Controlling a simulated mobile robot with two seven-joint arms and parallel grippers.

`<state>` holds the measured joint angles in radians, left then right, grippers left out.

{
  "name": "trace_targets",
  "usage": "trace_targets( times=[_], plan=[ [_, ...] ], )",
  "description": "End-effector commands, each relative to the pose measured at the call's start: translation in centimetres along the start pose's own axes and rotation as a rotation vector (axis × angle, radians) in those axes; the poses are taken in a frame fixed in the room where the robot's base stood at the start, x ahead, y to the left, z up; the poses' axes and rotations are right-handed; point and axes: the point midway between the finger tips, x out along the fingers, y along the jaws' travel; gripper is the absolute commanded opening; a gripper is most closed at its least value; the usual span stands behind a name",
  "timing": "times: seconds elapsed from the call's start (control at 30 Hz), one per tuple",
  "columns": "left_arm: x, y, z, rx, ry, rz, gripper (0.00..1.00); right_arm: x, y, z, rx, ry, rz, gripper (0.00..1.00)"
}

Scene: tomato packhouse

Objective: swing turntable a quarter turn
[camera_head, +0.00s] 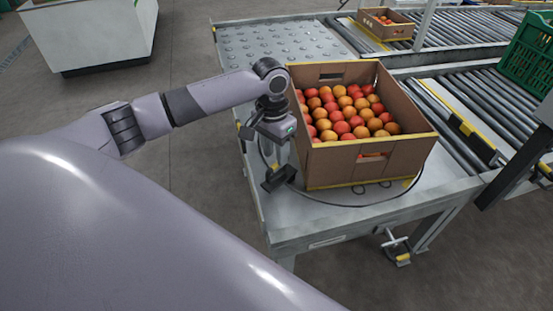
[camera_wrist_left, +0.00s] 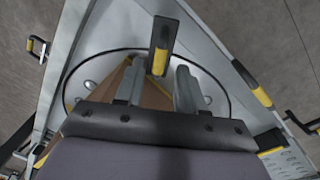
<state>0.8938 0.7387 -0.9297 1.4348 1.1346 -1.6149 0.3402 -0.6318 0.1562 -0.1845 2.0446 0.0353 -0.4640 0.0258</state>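The turntable (camera_head: 340,197) is a round metal plate with a dark rim, set in the steel table. It also shows in the left wrist view (camera_wrist_left: 207,92). A cardboard box (camera_head: 365,160) full of red and orange tomatoes (camera_head: 345,112) stands on it and hides most of it. A black handle block (camera_head: 280,179) sits near the rim by the box's left corner; in the left wrist view the black and yellow block (camera_wrist_left: 159,45) lies ahead of the finger gap. My left gripper (camera_head: 275,165) points down over it, fingers apart (camera_wrist_left: 158,82). Contact is unclear. My right gripper is out of view.
Roller conveyors (camera_head: 466,105) run behind and right of the table, with a yellow-edged black stop (camera_head: 463,131). A ball-top table (camera_head: 285,45) lies behind. A smaller tomato box (camera_head: 386,24) and a green crate (camera_head: 530,55) stand farther back.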

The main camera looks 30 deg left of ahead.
Motion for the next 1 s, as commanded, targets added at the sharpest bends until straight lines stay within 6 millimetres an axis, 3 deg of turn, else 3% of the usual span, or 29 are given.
trace_targets(
  times=[0.2, 0.47, 0.5, 0.6, 0.63, 1.0],
  plan=[
    [2.2, 0.0, 0.0, 0.000, 0.000, 0.000, 0.39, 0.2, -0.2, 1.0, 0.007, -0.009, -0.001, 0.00],
    [2.4, 0.0, 0.0, 0.001, 0.001, 0.000, 0.39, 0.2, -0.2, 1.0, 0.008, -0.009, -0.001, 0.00],
    [2.4, 0.0, 0.0, 0.001, 0.001, 0.000, 0.35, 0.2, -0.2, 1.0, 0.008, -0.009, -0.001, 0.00],
    [2.4, 0.0, 0.0, 0.001, 0.001, 0.000, 0.03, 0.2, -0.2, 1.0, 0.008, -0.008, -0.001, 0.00],
    [2.4, 0.0, 0.0, 0.001, 0.001, 0.000, 0.00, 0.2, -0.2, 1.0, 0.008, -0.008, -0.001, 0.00],
    [2.2, 0.5, 0.0, -0.014, 0.002, 0.002, 0.00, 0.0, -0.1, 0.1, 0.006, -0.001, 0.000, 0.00]
  ],
)
